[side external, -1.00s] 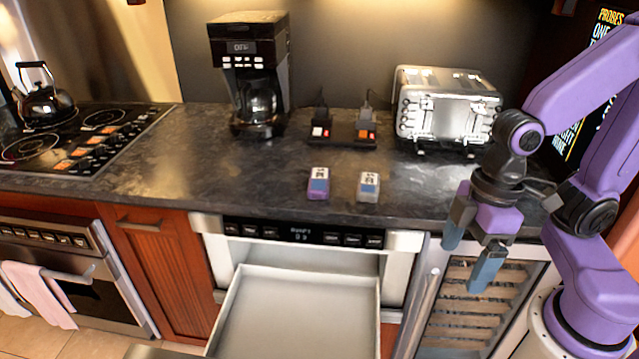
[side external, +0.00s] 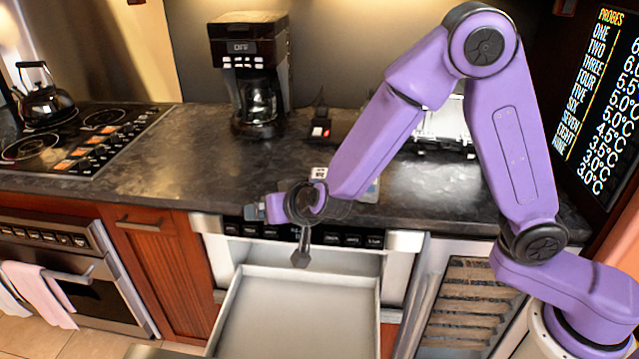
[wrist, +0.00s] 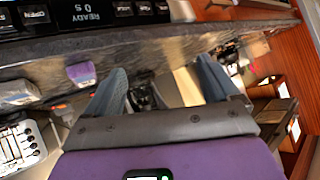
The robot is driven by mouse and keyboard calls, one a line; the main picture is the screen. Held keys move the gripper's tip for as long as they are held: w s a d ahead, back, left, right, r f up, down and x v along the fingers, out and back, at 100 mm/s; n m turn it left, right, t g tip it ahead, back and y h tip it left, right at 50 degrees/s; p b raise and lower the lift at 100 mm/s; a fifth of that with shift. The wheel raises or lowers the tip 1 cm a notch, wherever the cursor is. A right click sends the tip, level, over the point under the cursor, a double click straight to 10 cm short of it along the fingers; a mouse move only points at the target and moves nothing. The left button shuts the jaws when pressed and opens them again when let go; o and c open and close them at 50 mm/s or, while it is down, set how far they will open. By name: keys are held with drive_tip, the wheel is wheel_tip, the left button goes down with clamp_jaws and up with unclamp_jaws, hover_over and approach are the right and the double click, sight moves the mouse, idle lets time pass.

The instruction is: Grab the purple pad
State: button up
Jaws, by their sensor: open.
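The purple pad (side external: 319,173) lies on the dark counter near its front edge. In the side view my gripper (side external: 262,210) and forearm hide most of it; only its pale top end shows. In the wrist view the purple pad (wrist: 85,73) is on the counter to the left of the fingers, outside the gap between them. My gripper (wrist: 160,82) is open and empty, in front of the counter edge above the open drawer. It appears apart from the pad.
A grey pad (side external: 372,190) sits right of the purple one, partly behind my arm. The open microwave drawer (side external: 290,320) juts out below. A coffee maker (side external: 250,75), a toaster (side external: 450,125) and a socket block with a lit switch (side external: 320,132) stand behind.

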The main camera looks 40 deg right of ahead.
drive_tip(key=w+d+f+m+h, duration=0.1)
drive_tip(key=d+m+h, duration=0.2)
drive_tip(key=d+h, duration=0.1)
drive_tip(key=m+h, duration=0.2)
drive_tip(key=h, duration=0.3)
approach(317, 174)
drive_tip(key=shift+w+d+f, duration=0.15)
drive_tip(key=shift+d+f, duration=0.45)
drive_tip(key=shift+f, duration=0.3)
drive_tip(key=shift+x, duration=2.9)
drive_tip(key=shift+r, duration=0.1)
drive_tip(key=c, duration=1.1)
